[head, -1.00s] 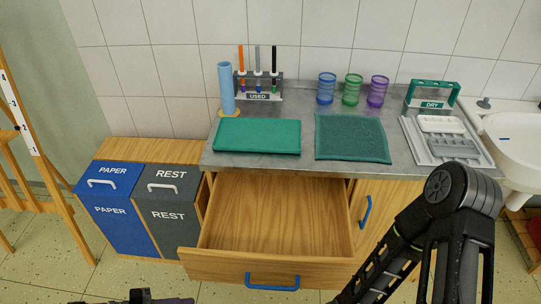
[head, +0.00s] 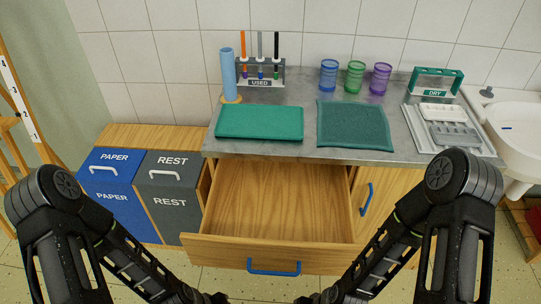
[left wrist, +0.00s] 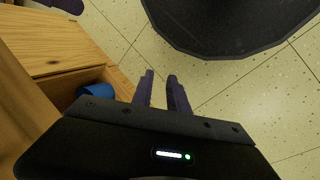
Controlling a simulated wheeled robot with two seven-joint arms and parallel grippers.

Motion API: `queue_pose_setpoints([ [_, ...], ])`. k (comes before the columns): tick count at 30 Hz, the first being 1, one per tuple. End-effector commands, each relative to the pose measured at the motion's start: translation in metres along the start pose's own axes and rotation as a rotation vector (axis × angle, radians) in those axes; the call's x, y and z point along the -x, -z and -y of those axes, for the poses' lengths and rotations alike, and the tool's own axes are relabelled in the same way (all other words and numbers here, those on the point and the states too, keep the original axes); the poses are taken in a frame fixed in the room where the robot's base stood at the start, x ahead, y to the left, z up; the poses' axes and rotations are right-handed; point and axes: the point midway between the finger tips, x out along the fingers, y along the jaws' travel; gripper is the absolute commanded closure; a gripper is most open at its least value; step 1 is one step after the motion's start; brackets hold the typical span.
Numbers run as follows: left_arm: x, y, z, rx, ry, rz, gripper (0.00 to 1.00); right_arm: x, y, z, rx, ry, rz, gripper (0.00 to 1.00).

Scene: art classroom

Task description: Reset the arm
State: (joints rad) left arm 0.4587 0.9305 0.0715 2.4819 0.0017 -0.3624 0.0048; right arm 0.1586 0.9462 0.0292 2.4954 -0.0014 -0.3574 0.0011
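Both my arms show in the head view, one on each side, bent with the forearms pointing inward and down to the bottom middle. In the left wrist view my left gripper (left wrist: 160,76) has two dark purple fingers, parallel with a gap between them. Nothing is between them, and pale speckled floor lies below. In the head view only a small dark part of each hand shows at the bottom edge, so my right gripper's fingers cannot be made out. Both hands are in front of the open, empty wooden drawer (head: 285,205).
The drawer juts out with its blue handle (head: 273,267) towards me. On the grey counter (head: 300,95) are a green folded cloth (head: 260,122), a dark green mat (head: 354,126), several cups and racks. Blue paper (head: 109,180) and grey rest bins (head: 167,202) stand left; a sink (head: 518,140) is right.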

Motion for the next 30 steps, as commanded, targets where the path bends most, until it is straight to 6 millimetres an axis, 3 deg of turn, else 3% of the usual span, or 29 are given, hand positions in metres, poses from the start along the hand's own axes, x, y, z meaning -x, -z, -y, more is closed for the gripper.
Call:
queue_pose_setpoints([
  [3,-0.002,-0.02,-0.022,-0.168,0.017,0.037,0.8,0.0,0.0,0.0,0.0,0.0,0.0,0.64],
  [9,-0.004,-0.028,-0.044,-0.28,0.013,0.046,0.8,0.0,0.0,0.0,0.0,0.0,0.0,0.64],
  [30,-0.004,-0.028,-0.045,-0.283,0.012,0.046,0.8,0.0,0.0,0.0,0.0,0.0,0.0,0.64],
])
